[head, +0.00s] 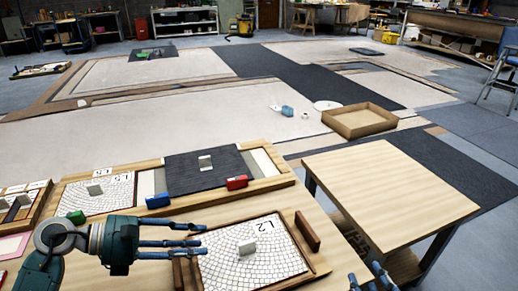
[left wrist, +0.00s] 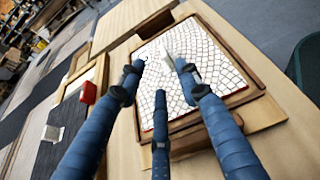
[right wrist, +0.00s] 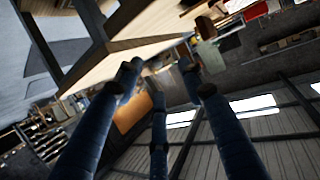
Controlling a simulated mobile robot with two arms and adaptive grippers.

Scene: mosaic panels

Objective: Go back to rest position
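My left gripper (head: 197,236) comes in from the left in the head view, over the left part of the L2 mosaic panel (head: 270,263). Its blue fingers are spread, and nothing is between them. In the left wrist view the gripper (left wrist: 160,80) is above the panel (left wrist: 215,62), whose small white upright piece (left wrist: 168,62) shows between and beyond the fingertips. I cannot tell whether a finger touches it. My right gripper (head: 372,280) shows only its fingertips at the bottom right edge of the head view. In the right wrist view the gripper (right wrist: 160,75) has its fingers apart and empty.
The worktable holds another mosaic panel (head: 98,193), a dark panel (head: 205,170), a blue block (head: 158,201), a red block (head: 237,182) and a green block (head: 76,217). A bare wooden table (head: 390,185) stands to the right. A wooden tray (head: 360,121) lies beyond it.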

